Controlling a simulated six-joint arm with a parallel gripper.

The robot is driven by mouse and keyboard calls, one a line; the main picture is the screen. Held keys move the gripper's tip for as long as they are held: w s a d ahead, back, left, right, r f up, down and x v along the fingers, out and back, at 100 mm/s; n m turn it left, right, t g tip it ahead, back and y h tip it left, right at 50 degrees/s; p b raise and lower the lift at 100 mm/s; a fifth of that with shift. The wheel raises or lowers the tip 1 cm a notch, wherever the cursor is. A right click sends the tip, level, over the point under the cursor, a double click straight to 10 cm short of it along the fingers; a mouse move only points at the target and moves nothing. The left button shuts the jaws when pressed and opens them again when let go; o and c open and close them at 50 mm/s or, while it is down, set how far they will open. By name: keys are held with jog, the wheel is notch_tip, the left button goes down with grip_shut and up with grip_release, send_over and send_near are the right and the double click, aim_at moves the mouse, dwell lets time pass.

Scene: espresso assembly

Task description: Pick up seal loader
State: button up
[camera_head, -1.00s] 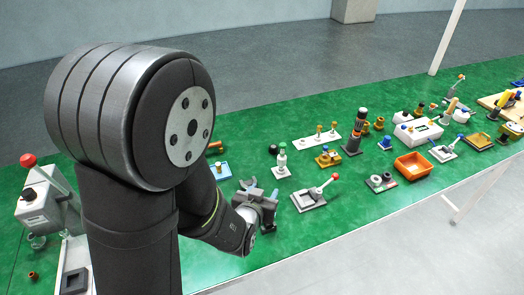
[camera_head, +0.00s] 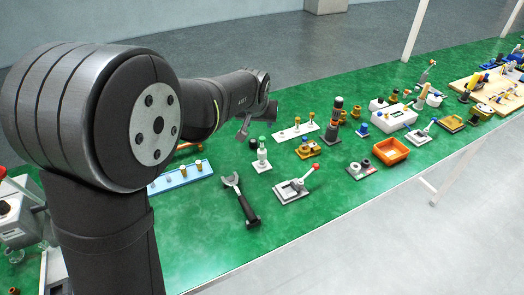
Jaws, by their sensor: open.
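My gripper (camera_head: 257,121) is open, and nothing shows in it. It is seen from behind and partly hidden by its own wrist, in the upper middle of the head view. It appears to be above the table, near a white bottle-like part with a green top (camera_head: 262,153) on a white base. A dark stacked cylinder part (camera_head: 333,122) stands to its right. I cannot tell for sure which of these parts is the seal loader. A dark open-ended wrench (camera_head: 240,199) lies on the green table in front, clear of the gripper.
The green table (camera_head: 215,245) is bare at its front left. A red-knobbed lever fixture (camera_head: 295,188), a white strip with brass pegs (camera_head: 296,131), a blue strip with pegs (camera_head: 180,177) and an orange bin (camera_head: 390,151) stand around. A white box (camera_head: 393,117) is farther right.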

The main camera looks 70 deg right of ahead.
aim_at(262, 138)
jog(key=x, duration=1.1)
jog(key=shift+w+d+f, duration=0.1)
jog(key=shift+w+f, duration=0.1)
jog(key=shift+f, duration=0.1)
jog(key=shift+x, duration=2.7)
jog(key=shift+s+f, duration=0.1)
jog(key=shift+s, duration=0.05)
